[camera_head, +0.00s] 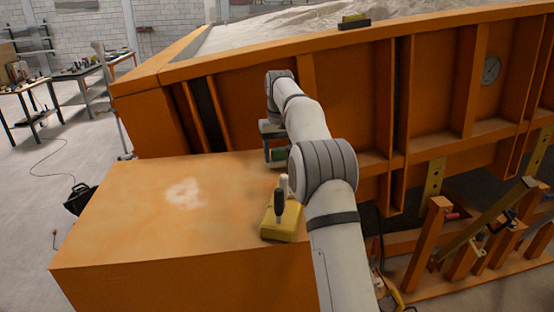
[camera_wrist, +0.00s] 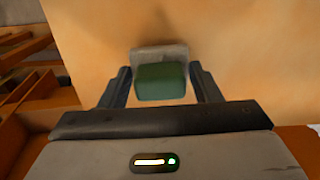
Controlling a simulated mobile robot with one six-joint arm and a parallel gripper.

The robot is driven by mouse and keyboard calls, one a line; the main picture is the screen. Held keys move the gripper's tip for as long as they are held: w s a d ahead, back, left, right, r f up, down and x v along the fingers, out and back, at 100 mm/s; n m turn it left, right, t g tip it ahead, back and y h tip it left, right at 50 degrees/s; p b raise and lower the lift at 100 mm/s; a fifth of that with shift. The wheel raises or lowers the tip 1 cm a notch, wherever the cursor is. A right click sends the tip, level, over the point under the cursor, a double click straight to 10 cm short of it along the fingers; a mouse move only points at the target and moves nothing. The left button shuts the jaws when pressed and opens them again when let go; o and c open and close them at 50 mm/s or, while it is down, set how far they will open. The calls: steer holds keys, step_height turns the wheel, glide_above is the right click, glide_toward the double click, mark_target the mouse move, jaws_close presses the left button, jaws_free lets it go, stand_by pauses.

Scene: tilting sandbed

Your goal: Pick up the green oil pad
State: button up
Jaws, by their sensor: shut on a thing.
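The green oil pad (camera_wrist: 161,82) is a small green block with a grey part (camera_wrist: 160,56) on its far side. It sits between the two fingers of my gripper (camera_wrist: 161,88) in the wrist view, and the gripper is shut on it. In the head view, my gripper (camera_head: 276,158) is over the right part of the orange box top, near the sandbed wall, with a bit of the green pad (camera_head: 280,154) showing. My arm hides part of the scene there. I cannot tell whether the pad touches the box top.
The orange box top (camera_head: 130,205) has a pale smudge and free room at left. A yellow control box with a black lever (camera_head: 281,222) stands on it near my arm. The orange sandbed wall (camera_head: 345,85) rises behind. A workbench (camera_head: 30,88) stands far left.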

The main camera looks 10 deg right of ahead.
steer(key=shift+r, duration=0.7)
steer(key=d, duration=1.8)
steer(key=shift+r, duration=0.1)
